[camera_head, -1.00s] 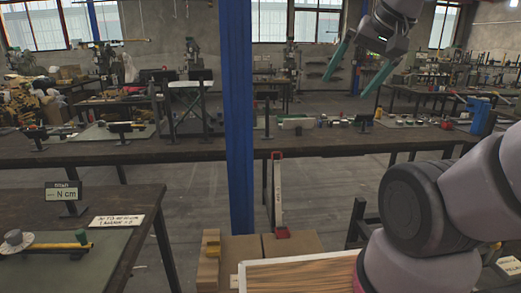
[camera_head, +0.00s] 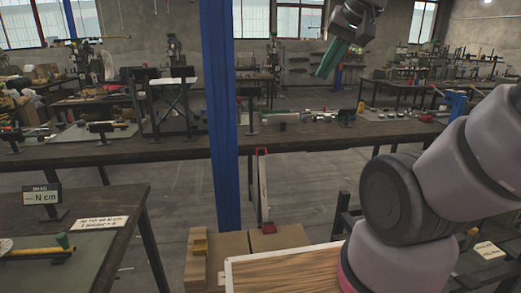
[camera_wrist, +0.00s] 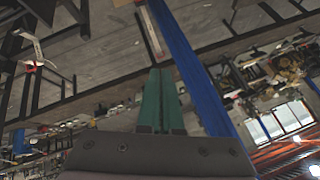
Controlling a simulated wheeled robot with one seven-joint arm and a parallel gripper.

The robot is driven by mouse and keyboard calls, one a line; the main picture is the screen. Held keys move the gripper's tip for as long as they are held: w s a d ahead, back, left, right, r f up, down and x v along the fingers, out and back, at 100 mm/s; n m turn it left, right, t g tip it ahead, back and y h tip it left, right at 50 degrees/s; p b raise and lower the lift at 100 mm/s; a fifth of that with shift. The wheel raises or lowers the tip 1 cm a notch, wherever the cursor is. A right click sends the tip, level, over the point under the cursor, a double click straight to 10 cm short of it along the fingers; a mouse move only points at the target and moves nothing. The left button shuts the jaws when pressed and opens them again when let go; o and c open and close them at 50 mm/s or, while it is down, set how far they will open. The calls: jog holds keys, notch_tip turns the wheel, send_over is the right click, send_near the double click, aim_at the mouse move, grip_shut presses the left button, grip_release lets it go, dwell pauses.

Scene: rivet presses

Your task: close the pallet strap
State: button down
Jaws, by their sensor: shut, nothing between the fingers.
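My gripper (camera_head: 320,75) is raised high over the floor beyond the near tables, its two green fingers shut together with nothing between them. In the wrist view my gripper (camera_wrist: 161,72) points towards the floor, close to the blue post (camera_wrist: 195,70). I cannot pick out the pallet strap for certain. A pale upright strip with red ends (camera_head: 263,190) stands just right of the post and may be part of it; it is well below and apart from my gripper. Cardboard boxes (camera_head: 234,243) and a wood-topped board with a white rim (camera_head: 290,272) are at the bottom centre.
The blue post (camera_head: 221,110) rises close to the boxes. A long dark workbench (camera_head: 170,150) with tools crosses the middle.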

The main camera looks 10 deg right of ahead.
jog(key=w+a+f+n+g, duration=0.1)
jog(key=w+f, duration=0.1)
jog(key=w, duration=1.2)
jog(key=w+f, duration=0.2)
jog(key=w, duration=1.2)
jog(key=w+a+f+n, duration=0.1)
jog(key=w+f, duration=0.6)
jog(key=f, duration=0.2)
jog(key=w+a+f+n+h, duration=0.1)
jog(key=w+a+f, duration=0.1)
jog(key=w+f, duration=0.5)
jog(key=w+a+f+n+h, duration=0.1)
jog(key=w+a+f, duration=0.1)
jog(key=w+f, duration=0.6)
jog(key=shift+a+f+g, duration=0.2)
jog(key=shift+f+g, duration=0.2)
jog(key=shift+f, duration=1.05)
jog(key=x, duration=1.1)
jog(key=shift+s+r, duration=0.2)
jog(key=shift+s, duration=0.5)
jog(key=shift+s+r, duration=0.2)
jog(key=shift+s, duration=0.55)
jog(key=shift+s+r, duration=0.2)
jog(key=shift+s, duration=0.5)
jog(key=shift+s, duration=0.1)
